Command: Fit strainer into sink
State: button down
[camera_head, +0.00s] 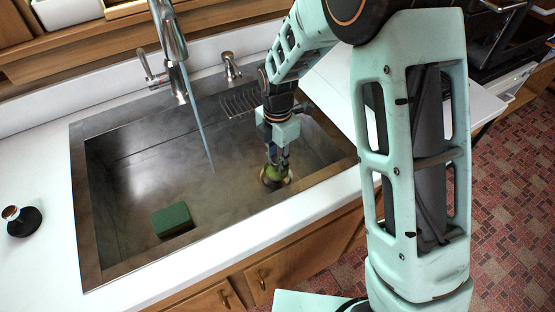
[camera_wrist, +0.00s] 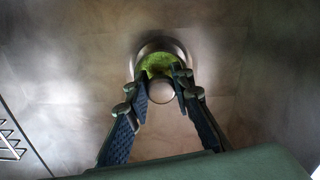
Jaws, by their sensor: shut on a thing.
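The strainer, green with a round metal knob, is at the drain on the right of the sink floor in the head view (camera_head: 270,175) and at the middle of the wrist view (camera_wrist: 160,64). My gripper (camera_head: 278,160) reaches down into the sink. In the wrist view, its two fingers (camera_wrist: 161,92) are shut on the strainer's knob. A metal ring shows around the green part. I cannot tell whether the strainer is fully seated. The grey metal sink (camera_head: 92,225) is set in the white counter.
A faucet (camera_head: 170,40) stands at the back, with a thin stream below its spout. A green sponge (camera_head: 171,219) lies on the sink floor. A wire rack (camera_head: 238,102) is beside my arm. A dark round stopper-like object (camera_head: 22,222) is on the left counter.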

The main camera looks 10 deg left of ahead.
jog(key=shift+f+b, duration=1.2)
jog(key=shift+f, duration=0.55)
dwell(0.4)
jog(key=c, duration=1.6)
grip_release()
notch_tip(320, 180, up, 12)
jog(key=shift+r, duration=0.1)
